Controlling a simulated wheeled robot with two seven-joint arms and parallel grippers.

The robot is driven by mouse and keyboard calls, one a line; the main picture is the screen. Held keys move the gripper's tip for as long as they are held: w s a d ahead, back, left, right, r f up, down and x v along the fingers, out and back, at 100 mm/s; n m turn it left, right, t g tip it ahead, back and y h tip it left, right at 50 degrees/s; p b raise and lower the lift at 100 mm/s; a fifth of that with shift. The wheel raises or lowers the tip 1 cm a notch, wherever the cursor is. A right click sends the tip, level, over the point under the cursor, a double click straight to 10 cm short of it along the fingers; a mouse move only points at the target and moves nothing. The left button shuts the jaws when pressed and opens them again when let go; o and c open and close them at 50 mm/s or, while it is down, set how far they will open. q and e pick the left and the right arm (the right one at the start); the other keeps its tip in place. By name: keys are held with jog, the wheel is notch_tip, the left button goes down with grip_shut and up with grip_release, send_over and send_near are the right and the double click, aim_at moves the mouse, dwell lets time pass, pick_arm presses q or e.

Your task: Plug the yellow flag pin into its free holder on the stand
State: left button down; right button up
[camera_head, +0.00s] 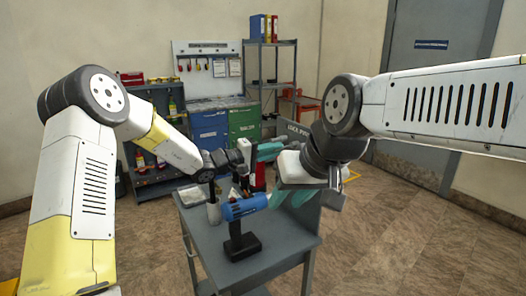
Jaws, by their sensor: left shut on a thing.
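Small dark and red parts show just behind the cylinder, too small to tell apart. I cannot make out the yellow flag pin or its free holder. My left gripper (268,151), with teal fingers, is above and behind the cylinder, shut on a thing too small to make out. My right gripper (295,196), also with teal fingers, hangs lower, just right of the cylinder. Its wrist hides part of the table, and I cannot tell how far its fingers are apart.
The grey table (275,262) has free room at its front right. A pale container (214,213) stands left of the cylinder. Behind are blue (208,131) and green (243,124) cabinets, a dark shelf (143,183) with bottles and a rack with binders (262,28).

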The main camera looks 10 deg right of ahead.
pick_arm(q)
jog(key=shift+x, duration=1.8)
jog(key=c, duration=1.3)
grip_release()
jog(key=v, duration=0.8)
jog(key=s+a+r+m+g+y, duration=0.2)
jog(key=s+a+y, duration=0.15)
jog(key=s, duration=0.55)
jog(key=s+a+r+m+g+y, duration=0.2)
jog(key=s+a+g, duration=0.15)
jog(key=s, duration=0.55)
jog(key=s+a+t+y, duration=0.1)
jog(key=s+a+y, duration=0.2)
jog(key=a, duration=0.4)
jog(key=s+a+n+t+y, duration=0.1)
jog(key=s+a+t+y, duration=0.1)
jog(key=s+a, duration=0.4)
jog(key=s+a+t+y, duration=0.2)
jog(key=s+a+y, duration=0.2)
jog(key=a, duration=0.5)
jog(key=shift+s+a+f+n+t, duration=0.1)
jog(key=shift+s+a+n+t, duration=0.15)
jog(key=shift+s+a+n, duration=0.1)
